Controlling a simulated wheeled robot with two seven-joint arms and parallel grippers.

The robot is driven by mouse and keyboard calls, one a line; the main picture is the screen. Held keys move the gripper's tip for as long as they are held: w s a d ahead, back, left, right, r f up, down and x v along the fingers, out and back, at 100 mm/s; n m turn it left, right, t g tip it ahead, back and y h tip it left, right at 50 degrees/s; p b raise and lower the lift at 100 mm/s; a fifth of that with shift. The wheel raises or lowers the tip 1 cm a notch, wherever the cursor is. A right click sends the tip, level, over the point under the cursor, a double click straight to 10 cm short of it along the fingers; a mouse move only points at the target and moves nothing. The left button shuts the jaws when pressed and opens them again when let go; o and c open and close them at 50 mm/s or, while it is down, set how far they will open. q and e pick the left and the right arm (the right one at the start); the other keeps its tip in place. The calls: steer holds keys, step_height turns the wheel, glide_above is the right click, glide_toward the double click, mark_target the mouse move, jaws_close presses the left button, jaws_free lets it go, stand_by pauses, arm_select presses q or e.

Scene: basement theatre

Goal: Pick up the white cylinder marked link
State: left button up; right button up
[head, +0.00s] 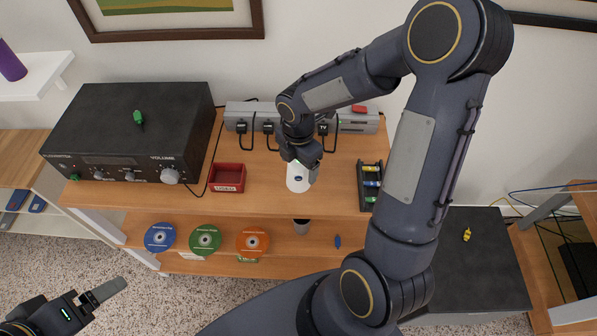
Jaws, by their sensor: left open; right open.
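A white cylinder (297,179) with a small blue mark stands upright on the wooden shelf top. Its lettering is too small to read. My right gripper (304,164) is open directly above the cylinder, its fingers close to the top; the gripper hides part of the cylinder, and I cannot tell if they touch. My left gripper (106,291) is open and empty at the lower left, over the speckled floor, well away from the shelf.
A black amplifier (120,130) stands left of a red tray (228,178). Behind the cylinder is a grey power strip (355,122) with plugs. A black rack (370,190) stands to the right. Coloured discs (205,239) lie on the shelf below. Bare wood lies around the cylinder.

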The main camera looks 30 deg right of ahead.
steer(key=c, duration=1.3)
steer(key=shift+o, duration=0.2)
steer(key=shift+r, duration=0.1)
